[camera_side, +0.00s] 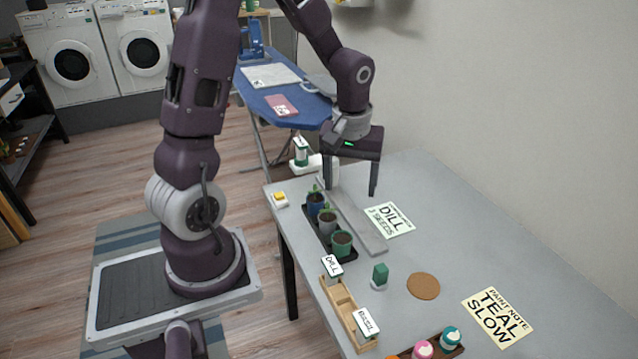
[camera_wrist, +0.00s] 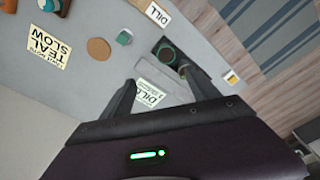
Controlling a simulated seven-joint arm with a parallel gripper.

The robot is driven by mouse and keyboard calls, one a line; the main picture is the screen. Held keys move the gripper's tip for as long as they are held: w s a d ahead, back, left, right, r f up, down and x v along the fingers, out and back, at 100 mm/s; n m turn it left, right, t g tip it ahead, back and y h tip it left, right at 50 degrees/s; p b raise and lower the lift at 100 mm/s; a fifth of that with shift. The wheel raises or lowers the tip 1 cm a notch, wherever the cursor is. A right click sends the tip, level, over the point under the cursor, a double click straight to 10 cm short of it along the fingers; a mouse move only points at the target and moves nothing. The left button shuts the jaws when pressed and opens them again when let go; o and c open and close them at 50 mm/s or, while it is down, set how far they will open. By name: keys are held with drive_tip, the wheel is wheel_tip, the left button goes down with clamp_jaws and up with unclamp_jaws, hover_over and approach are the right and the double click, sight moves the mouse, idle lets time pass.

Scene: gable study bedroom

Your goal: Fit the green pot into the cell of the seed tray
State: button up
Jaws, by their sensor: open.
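The black seed tray (camera_side: 352,257) lies along the table's left edge in the side view. The green pot (camera_side: 342,244), filled with dark soil, is at its front end; I cannot tell how deep it sits. A grey pot (camera_side: 328,220) and a blue pot (camera_side: 315,203) with seedlings stand behind it in the tray. My gripper (camera_side: 352,190) is open and empty, above the table near the tray's far end, apart from the pots. In the wrist view, the tray's dark end and a green pot (camera_wrist: 166,53) show beyond my fingers (camera_wrist: 160,90).
A long grey strip (camera_side: 358,225) lies beside the tray. A Dill card (camera_side: 390,218), green block (camera_side: 380,275), cork disc (camera_side: 423,286) and wooden label rack (camera_side: 345,312) are nearby. A yellow-topped box (camera_side: 280,198) is at the far left corner. The table's right side is mostly clear.

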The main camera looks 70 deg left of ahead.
drive_tip(key=s+d+r+m+t+h, duration=0.1)
drive_tip(key=s+d+r+m+t, duration=0.3)
drive_tip(key=s+d+r+m, duration=0.6)
drive_tip(key=s+d+r, duration=0.3)
drive_tip(key=s+r, duration=0.2)
drive_tip(key=shift+s+t, duration=0.3)
drive_tip(key=shift+s, duration=0.05)
